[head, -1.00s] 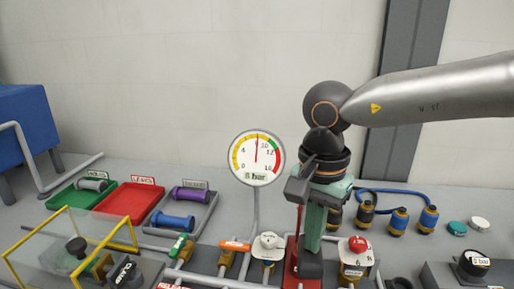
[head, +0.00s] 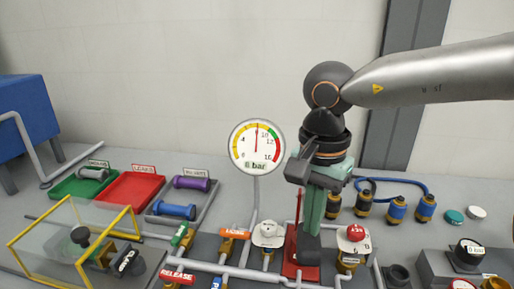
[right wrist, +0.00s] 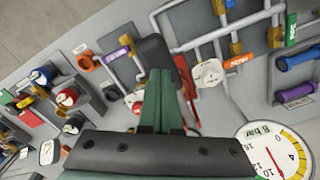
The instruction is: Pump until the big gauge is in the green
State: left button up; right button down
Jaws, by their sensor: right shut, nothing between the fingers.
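The big gauge (head: 257,147) stands on a grey post at the middle of the head view. Its needle points almost straight up, in the yellow band just left of the green; its face also shows in the right wrist view (right wrist: 272,150). My right gripper (head: 308,246) points down, shut and empty, over the red base (head: 290,270) of the pump. A thin red lever (head: 298,215) stands close beside its fingers, also in the right wrist view (right wrist: 186,85). Whether they touch is unclear. The gripper hides part of the pump. My left gripper is not in view.
Pipes with an orange-handled valve (head: 234,233), a white knob (head: 268,234) and a red knob (head: 355,233) crowd around the pump. A red RELEASE handle (head: 177,277) is at front left. A clear yellow-framed guard (head: 60,240) stands left. Blue-hosed fittings (head: 397,208) stand right.

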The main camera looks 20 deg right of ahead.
aim_at(311, 239)
notch_tip(311, 239, down, 2)
jog(key=shift+b, duration=0.65)
jog(key=shift+s+f+b, duration=0.1)
jog(key=shift+f+b, duration=0.5)
jog(key=shift+f, duration=0.1)
notch_tip(311, 239, down, 3)
jog(key=shift+r+b, duration=0.1)
jog(key=shift+b, duration=1.1)
jog(key=shift+f+b, duration=0.65)
jog(key=shift+f, duration=0.1)
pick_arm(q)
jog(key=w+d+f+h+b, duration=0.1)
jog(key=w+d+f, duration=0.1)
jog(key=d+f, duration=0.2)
pick_arm(e)
jog(key=shift+f, duration=0.4)
notch_tip(311, 239, up, 4)
jog(key=p, duration=0.3)
jog(key=shift+f, duration=0.15)
notch_tip(311, 239, up, 4)
jog(key=p, duration=0.4)
jog(key=shift+r, duration=0.45)
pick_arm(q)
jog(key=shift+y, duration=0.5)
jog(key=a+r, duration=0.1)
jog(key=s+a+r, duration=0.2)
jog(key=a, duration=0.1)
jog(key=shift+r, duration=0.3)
